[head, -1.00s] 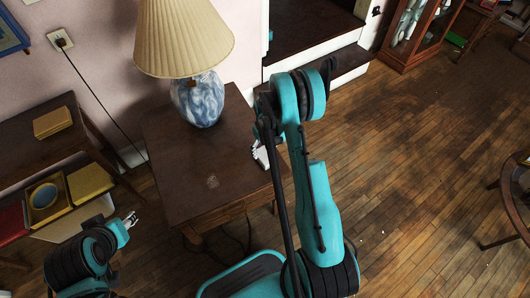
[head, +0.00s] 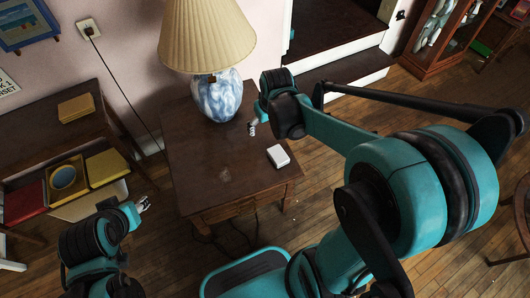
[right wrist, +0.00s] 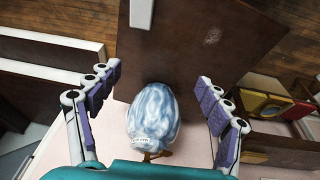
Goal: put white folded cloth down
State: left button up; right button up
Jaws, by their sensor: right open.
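The white folded cloth (head: 278,156) lies flat on the dark wooden side table (head: 215,172), near its right edge. It also shows at the top edge of the right wrist view (right wrist: 141,13). My right gripper (head: 252,129) is open and empty beside the lamp base, apart from the cloth. In the right wrist view my right gripper (right wrist: 158,76) has its purple-padded fingers spread wide, with nothing between the pads. My left gripper (head: 143,204) is empty left of the table, too small to judge its opening.
A lamp with a blue-and-white base (head: 216,96) stands at the table's back, close to my right gripper. The table's front left is clear.

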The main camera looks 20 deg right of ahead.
jog(key=s+a+r+t, duration=0.2)
jog(key=s+a, duration=0.1)
jog(key=s, duration=0.3)
jog(key=s+a+r+t, duration=0.1)
jog(key=s+a+r, duration=0.2)
jog(key=s, duration=0.4)
jog(key=shift+a+r+t+y, duration=0.3)
jog(key=shift+a+r+t, duration=0.05)
jog(key=shift+a+t, duration=0.1)
jog(key=shift+s+d, duration=0.1)
